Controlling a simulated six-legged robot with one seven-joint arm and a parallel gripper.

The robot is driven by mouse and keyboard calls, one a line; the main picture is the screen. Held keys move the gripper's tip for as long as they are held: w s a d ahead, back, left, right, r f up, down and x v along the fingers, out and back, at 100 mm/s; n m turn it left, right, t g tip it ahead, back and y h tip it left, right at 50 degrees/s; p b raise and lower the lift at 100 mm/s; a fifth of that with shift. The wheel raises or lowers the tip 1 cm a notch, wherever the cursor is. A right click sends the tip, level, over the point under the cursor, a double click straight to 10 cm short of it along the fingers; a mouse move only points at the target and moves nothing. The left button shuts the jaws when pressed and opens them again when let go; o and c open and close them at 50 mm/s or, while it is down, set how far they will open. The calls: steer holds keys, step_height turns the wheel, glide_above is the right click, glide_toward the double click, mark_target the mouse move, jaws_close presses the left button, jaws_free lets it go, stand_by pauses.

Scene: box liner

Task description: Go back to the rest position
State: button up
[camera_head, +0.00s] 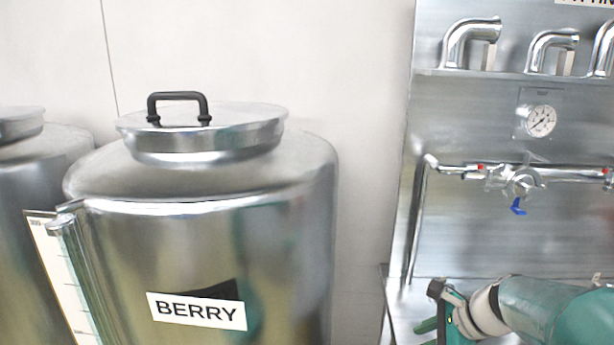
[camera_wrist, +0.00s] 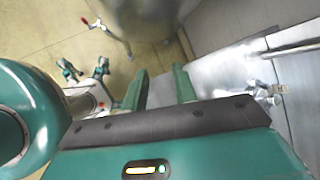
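My gripper (camera_wrist: 160,84) shows in the wrist view with its two green fingers apart and nothing visible between them. Below the fingers, the floor and the side of a steel surface show. In the head view my green arm enters at the lower right, and part of my gripper's dark and green body is at the bottom edge. Its fingertips are not clear there.
A steel tank labelled BERRY (camera_head: 200,250) with a black-handled lid (camera_head: 205,130) stands at left, beside another tank (camera_head: 30,190). At right is a steel panel with a gauge (camera_head: 541,121), pipes and a blue-handled valve (camera_head: 518,206), behind my arm. Yellowish floor (camera_wrist: 40,35) shows in the wrist view.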

steer(key=s+a+r+n+h, duration=0.2)
steer(key=s+a+r+n, duration=0.1)
steer(key=s+n, duration=0.4)
steer(key=s+a+r+n+h, duration=0.3)
steer(key=s+a+n, duration=0.2)
steer(key=n, duration=0.8)
steer(key=s, duration=0.3)
steer(key=shift+a+n+t, duration=0.3)
steer(key=shift+a+n, duration=0.05)
steer(key=shift+n, duration=0.05)
steer(key=shift+s+d, duration=0.1)
steer(key=shift+d, duration=0.05)
